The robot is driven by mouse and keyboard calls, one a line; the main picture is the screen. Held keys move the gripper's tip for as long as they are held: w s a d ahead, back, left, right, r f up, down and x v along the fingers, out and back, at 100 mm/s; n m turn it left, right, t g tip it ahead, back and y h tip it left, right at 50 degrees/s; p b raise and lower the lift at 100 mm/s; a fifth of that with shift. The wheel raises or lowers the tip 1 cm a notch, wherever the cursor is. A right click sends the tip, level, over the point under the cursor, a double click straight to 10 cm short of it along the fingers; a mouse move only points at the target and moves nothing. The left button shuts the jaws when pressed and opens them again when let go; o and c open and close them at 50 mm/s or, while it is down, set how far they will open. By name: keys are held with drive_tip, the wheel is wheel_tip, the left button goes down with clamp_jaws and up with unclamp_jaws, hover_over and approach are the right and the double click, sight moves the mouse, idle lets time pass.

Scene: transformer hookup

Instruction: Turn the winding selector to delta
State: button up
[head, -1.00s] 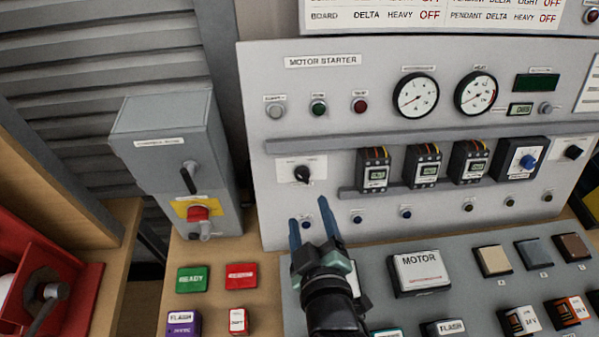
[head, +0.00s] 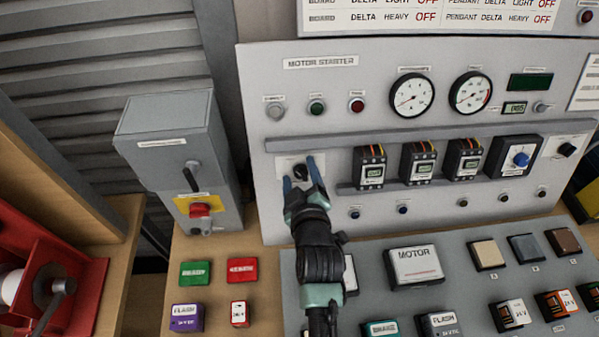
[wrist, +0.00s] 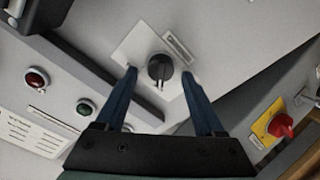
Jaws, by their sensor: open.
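The likely winding selector is a black rotary knob (head: 300,172) on a white plate at the left of the motor starter panel (head: 262,120). It also shows in the wrist view (wrist: 160,67), with a pale mark on its lower edge; its label is too small to read. My gripper (head: 300,166) is open in front of the knob. In the wrist view its two blue fingers (wrist: 159,74) stand apart, one on each side of the knob. I cannot tell whether they touch it.
A grey box (head: 165,130) with a lever and a red knob (head: 199,210) stands left of the panel. A grey rail (head: 420,141) and contactors (head: 369,168) are to the right. Several blocks, including a MOTOR block (head: 413,265), sit in front.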

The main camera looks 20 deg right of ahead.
clamp_jaws()
idle(0.3)
